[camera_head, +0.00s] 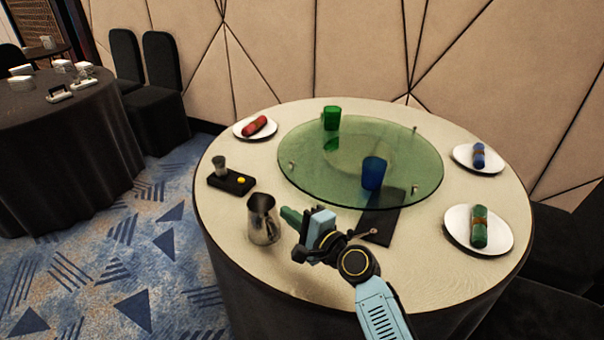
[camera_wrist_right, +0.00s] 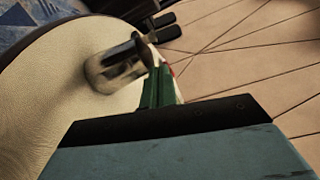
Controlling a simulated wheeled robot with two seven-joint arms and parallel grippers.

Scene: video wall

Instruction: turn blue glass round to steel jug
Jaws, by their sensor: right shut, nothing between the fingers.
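The blue glass (camera_head: 374,173) stands upright on the front right part of the green glass turntable (camera_head: 310,185). The steel jug (camera_head: 263,218) stands on the table at the front left, outside the turntable; it also shows, blurred, in the wrist view (camera_wrist_right: 112,70). A green glass (camera_head: 331,118) stands on the turntable's back part. My right gripper (camera_head: 288,214) is shut and empty, its green fingers just right of the jug and in front of the turntable's rim. The fingers also show in the wrist view (camera_wrist_right: 157,88). My left gripper is out of view.
A black tray (camera_head: 221,182) with a small cup and a yellow item lies at the left. Plates with a red roll (camera_head: 246,134), a blue roll (camera_head: 464,151) and a green roll (camera_head: 457,228) ring the table. A dark mat (camera_head: 381,224) lies at the turntable's front edge.

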